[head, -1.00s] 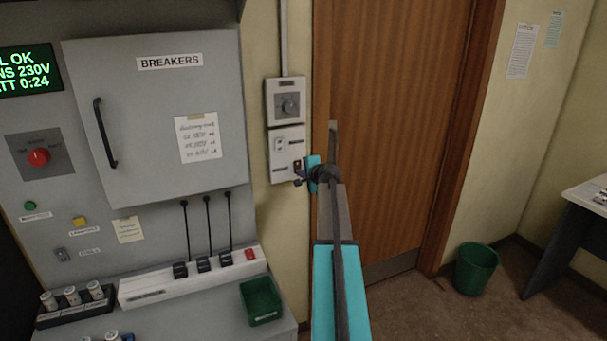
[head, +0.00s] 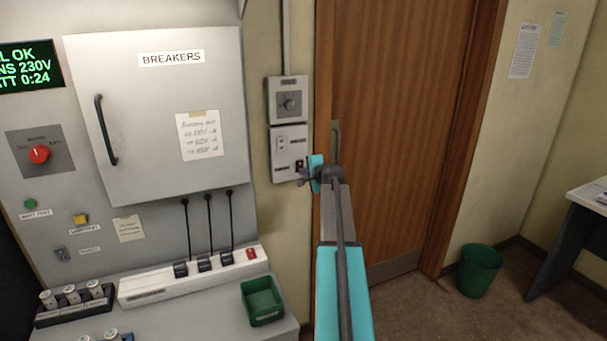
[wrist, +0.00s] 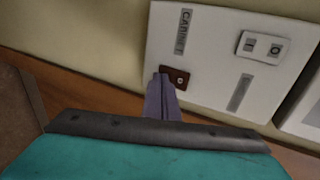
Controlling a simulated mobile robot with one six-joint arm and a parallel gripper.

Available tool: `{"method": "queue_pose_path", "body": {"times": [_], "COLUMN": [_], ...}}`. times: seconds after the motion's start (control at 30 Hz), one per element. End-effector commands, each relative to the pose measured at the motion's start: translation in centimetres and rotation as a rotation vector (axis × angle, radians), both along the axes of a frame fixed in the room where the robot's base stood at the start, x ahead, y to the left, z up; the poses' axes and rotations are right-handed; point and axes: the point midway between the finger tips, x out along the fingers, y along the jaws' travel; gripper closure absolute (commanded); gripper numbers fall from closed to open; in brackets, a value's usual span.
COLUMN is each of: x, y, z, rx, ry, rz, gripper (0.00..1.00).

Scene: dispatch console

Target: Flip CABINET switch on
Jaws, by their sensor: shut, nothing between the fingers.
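A pale switch plate (head: 283,177) is on the wall left of the door. It carries a white rocker (head: 281,144) marked I and O and a small dark reddish switch (head: 299,164). In the wrist view, the CABINET label (wrist: 183,32), the white rocker (wrist: 263,47) and the dark reddish switch (wrist: 177,77) show turned sideways. The dark switch sits in the same row as the CABINET label. My gripper (head: 304,178) is shut and empty. Its fingertips (wrist: 159,80) are at the dark switch and overlap its edge; I cannot tell whether they touch. Neither switch's position is clear.
A grey dial plate (head: 289,84) is mounted directly above. The breaker cabinet (head: 150,120) and a console with a green bin (head: 262,312) stand to the left. A wooden door (head: 400,120) is behind my arm. A green wastebasket (head: 479,270) is on the floor.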

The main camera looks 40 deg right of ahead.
Motion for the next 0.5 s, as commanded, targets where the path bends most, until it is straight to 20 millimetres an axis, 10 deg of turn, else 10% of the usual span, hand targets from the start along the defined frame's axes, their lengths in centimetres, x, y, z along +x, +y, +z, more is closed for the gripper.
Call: {"method": "queue_pose_path", "body": {"times": [0.5], "x": [0.3], "y": [0.4], "z": [1.5], "rx": [-0.001], "ry": [0.0], "rz": [0.005], "gripper": [1.0]}}
